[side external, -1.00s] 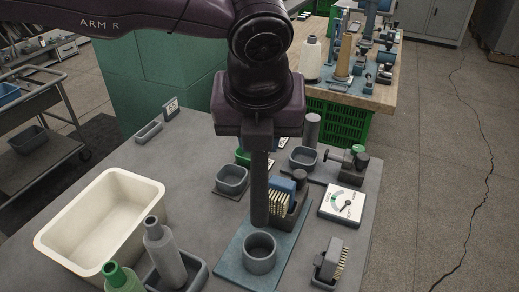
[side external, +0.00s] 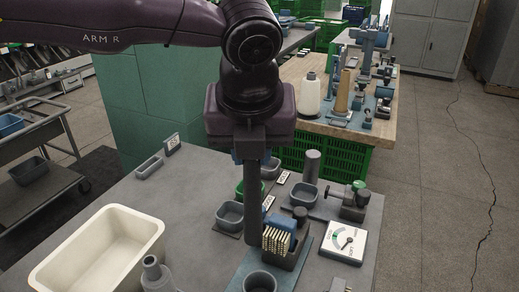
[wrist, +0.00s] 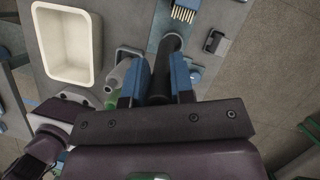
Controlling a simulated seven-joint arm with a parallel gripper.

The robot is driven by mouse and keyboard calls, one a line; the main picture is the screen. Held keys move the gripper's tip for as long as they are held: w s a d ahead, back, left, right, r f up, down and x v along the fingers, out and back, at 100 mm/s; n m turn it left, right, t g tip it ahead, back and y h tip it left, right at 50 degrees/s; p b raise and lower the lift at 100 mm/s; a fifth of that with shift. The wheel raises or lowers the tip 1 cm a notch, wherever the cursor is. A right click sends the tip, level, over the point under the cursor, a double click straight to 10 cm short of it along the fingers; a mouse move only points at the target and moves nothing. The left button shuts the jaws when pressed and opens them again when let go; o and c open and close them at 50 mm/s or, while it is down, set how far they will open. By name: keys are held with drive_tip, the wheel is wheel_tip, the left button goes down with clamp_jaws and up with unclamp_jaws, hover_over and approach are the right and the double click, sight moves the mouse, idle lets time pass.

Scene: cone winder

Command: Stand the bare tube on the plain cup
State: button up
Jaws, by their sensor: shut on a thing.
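My gripper (side external: 252,160) is shut on a dark grey bare tube (side external: 254,205), which hangs upright below it. In the wrist view the tube (wrist: 163,70) sits between the two blue fingers and points away from the camera. The plain cup (side external: 260,283), round and grey, stands on a blue-grey mat (side external: 232,280) at the bottom edge of the side view, partly cut off. The tube's lower end is apart from the cup and appears above and behind its rim.
A brush block (side external: 284,245) stands close right of the tube. A cream bin (side external: 100,250) and a grey bottle-shaped piece (side external: 155,275) are at left. Small square bowls (side external: 230,215), a dial gauge (side external: 345,243) and a grey post (side external: 312,165) stand around behind and right.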

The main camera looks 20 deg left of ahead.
drive_tip(key=w+a+f+m+h, duration=0.2)
drive_tip(key=w+a+f+m, duration=0.3)
drive_tip(key=w+a+f, duration=0.6)
drive_tip(key=shift+w+a, duration=0.95)
drive_tip(key=shift+w, duration=1.1)
drive_tip(key=shift+f, duration=0.35)
drive_tip(key=shift+f, duration=1.45)
drive_tip(key=shift+f, duration=0.55)
